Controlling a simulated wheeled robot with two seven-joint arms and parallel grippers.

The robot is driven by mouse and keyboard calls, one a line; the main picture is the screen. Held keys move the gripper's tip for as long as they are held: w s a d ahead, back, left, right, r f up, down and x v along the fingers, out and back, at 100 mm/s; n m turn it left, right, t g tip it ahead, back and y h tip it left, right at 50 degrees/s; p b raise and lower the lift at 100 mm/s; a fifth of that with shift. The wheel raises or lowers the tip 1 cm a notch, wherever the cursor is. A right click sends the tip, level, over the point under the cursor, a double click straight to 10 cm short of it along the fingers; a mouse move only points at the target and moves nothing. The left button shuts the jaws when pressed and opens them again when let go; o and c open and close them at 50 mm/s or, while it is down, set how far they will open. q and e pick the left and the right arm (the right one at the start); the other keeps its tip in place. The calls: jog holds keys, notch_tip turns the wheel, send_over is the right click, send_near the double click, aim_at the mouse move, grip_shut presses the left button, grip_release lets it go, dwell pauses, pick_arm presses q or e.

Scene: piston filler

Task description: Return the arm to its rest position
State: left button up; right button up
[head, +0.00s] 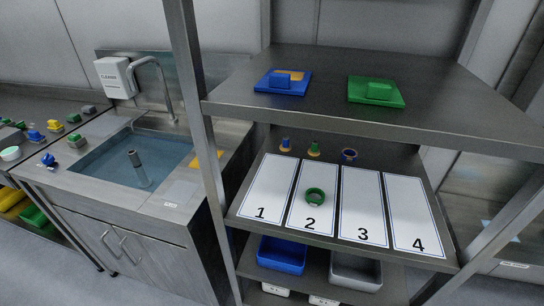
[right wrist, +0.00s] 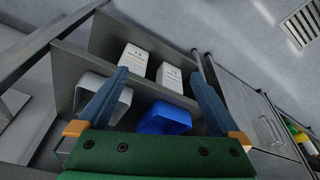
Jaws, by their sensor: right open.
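My right gripper (right wrist: 159,74) shows only in the right wrist view. Its two blue fingers are spread wide apart with orange pieces at their bases, and nothing is held between them. Behind the fingers that view shows the lower part of the rack, with a blue bin (right wrist: 164,118), a grey bin (right wrist: 122,103) and two white boxes, the left one (right wrist: 131,58) and the right one (right wrist: 169,76). No gripper or arm shows in the head view. My left gripper is not in view.
The rack's middle shelf holds numbered white panels, with a green ring (head: 315,196) on panel 2 and small parts behind. A blue block (head: 282,82) and a green block (head: 376,91) sit on the top shelf. Rack posts (head: 203,130) and a sink (head: 135,158) stand left.

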jog(key=s+f, duration=0.3)
jog(key=f, duration=0.9)
jog(key=s+d+f+g, duration=0.2)
jog(key=s+f, duration=0.7)
jog(key=s, duration=0.2)
jog(key=shift+s+d, duration=0.2)
jog(key=shift+s, duration=0.1)
